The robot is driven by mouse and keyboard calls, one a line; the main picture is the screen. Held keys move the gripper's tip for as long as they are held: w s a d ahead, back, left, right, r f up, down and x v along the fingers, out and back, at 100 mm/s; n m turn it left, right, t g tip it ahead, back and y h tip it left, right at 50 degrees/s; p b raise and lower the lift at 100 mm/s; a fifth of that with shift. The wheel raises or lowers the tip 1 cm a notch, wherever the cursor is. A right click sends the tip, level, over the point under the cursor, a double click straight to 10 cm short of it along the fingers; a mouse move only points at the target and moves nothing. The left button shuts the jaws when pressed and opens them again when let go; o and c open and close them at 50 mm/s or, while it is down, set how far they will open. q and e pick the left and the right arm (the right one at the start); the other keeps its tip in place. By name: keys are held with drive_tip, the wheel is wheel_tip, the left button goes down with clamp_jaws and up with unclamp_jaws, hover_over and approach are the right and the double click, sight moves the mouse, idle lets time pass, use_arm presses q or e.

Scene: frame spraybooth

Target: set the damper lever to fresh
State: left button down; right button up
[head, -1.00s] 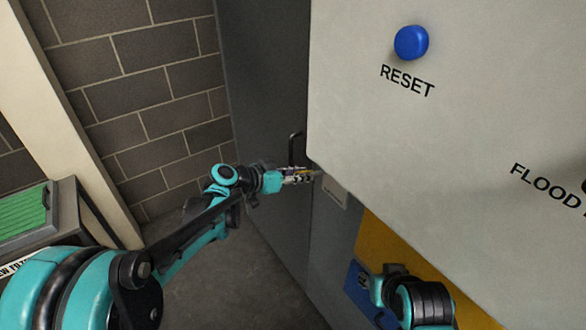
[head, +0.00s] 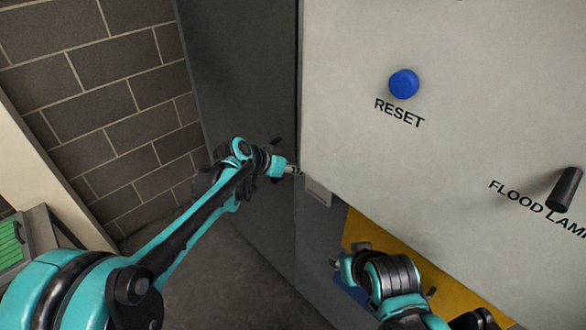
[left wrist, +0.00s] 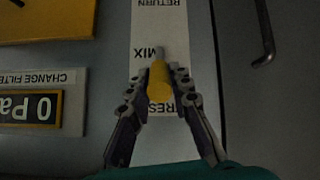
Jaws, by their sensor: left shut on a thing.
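The damper lever has a yellow grip (left wrist: 159,88) and a grey end, seen in the left wrist view. It lies over a white label strip (left wrist: 146,24) that reads RETURN, MIX and a partly covered word starting FRES, upside down. The grey end is beside MIX. My left gripper (left wrist: 160,72) is shut on the yellow grip, one finger on each side. In the head view my left gripper (head: 295,170) is at the cabinet's lower left corner, and the lever is hidden there. My right gripper (head: 337,262) is low in front of the cabinet; its fingers are too small to read.
A blue RESET button (head: 404,84) and a black FLOOD LAMP knob (head: 565,190) are on the pale cabinet front. A yellow panel (left wrist: 45,20) and a 0 Pa display (left wrist: 32,108) lie beside the strip. A dark bar handle (left wrist: 266,32) stands on the other side.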

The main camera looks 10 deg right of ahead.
use_arm(q)
drive_tip(key=c, duration=1.4)
unclamp_jaws()
drive_tip(key=shift+w, duration=0.1)
drive_tip(key=shift+o, duration=0.2)
drive_tip(key=shift+r, duration=0.1)
drive_tip(key=v, duration=1.2)
drive_tip(key=s+a+f+n+y+b, duration=0.4)
drive_tip(key=s+a+f+b, duration=0.2)
drive_tip(key=s+a+f, duration=0.4)
drive_tip(key=s+a+f+n+t+y+b, duration=0.1)
drive_tip(key=s+a+f+n+y+b, duration=0.3)
drive_tip(key=f, duration=1.1)
drive_tip(key=s+a+b, duration=0.3)
drive_tip(key=s+a, duration=0.3)
drive_tip(key=s, duration=0.2)
drive_tip(key=shift+s+n, duration=0.3)
drive_tip(key=shift+s, duration=0.1)
